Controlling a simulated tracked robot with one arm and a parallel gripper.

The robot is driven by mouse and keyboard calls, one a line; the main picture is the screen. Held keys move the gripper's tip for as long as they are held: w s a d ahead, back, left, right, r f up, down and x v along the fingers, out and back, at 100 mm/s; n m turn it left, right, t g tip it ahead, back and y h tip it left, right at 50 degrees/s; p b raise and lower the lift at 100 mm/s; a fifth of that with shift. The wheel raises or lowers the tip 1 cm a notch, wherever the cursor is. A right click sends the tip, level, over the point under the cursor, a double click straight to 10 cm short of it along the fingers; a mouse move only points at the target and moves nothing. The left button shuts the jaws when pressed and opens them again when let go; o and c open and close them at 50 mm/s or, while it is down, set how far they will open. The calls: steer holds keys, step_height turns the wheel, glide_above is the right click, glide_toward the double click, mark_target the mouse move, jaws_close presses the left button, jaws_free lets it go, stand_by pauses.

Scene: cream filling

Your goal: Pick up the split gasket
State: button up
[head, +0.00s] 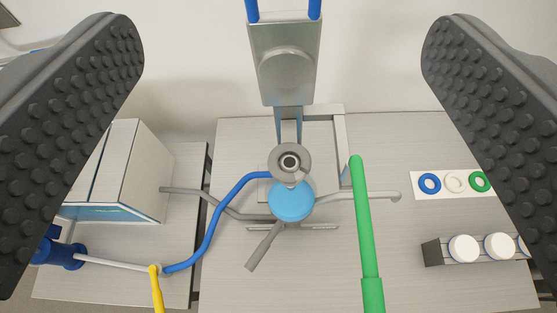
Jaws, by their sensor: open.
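A white card (419,195) lies on the right part of the bench and bears three small rings. The blue ring (421,186) is on the left, the white ring (447,183) in the middle and the green ring (473,186) on the right. The white ring seems to have a gap in it, like a split gasket, but it is too small to be sure. My gripper (283,60) is open and empty, its two dark studded pads wide apart.
A metal filling machine with a blue round part (291,201) stands in the middle. A green bar (366,230) rises right of it. White-capped jars (463,248) sit in a rack at lower right. A box (142,175) and blue and yellow handles are at left.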

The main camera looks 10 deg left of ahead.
steer(key=w+f+m+g+p, duration=0.2)
steer(key=w+f+m+g, duration=0.15)
steer(key=w, duration=0.25)
steer(key=m+g+p, duration=0.4)
steer(key=m+g, duration=0.3)
steer(key=m, duration=0.3)
glide_above(286, 161)
step_height(286, 161, down, 12)
step_height(286, 161, down, 6)
steer(key=m+g+p, duration=0.1)
steer(key=m+g, duration=0.1)
steer(key=m+g+p, duration=0.1)
steer(key=m+g, duration=0.1)
steer(key=m, duration=0.1)
steer(key=shift+w+d+f+m+g, duration=0.1)
steer(key=shift+d+f+m+g, duration=0.05)
steer(key=shift+m+g, duration=0.1)
steer(key=shift+f+b, duration=0.75)
steer(key=shift+f, duration=0.5)
steer(key=shift+s+a+f+p, duration=0.1)
steer(key=shift+s+f+p, duration=0.1)
steer(key=shift+f, duration=0.55)
steer(key=shift+s+a+f+p, duration=0.1)
steer(key=shift+f+p, duration=0.1)
steer(key=shift+f, duration=0.5)
steer(key=shift+w+f, duration=0.1)
steer(key=shift+f, duration=0.95)
steer(key=c, duration=1.1)
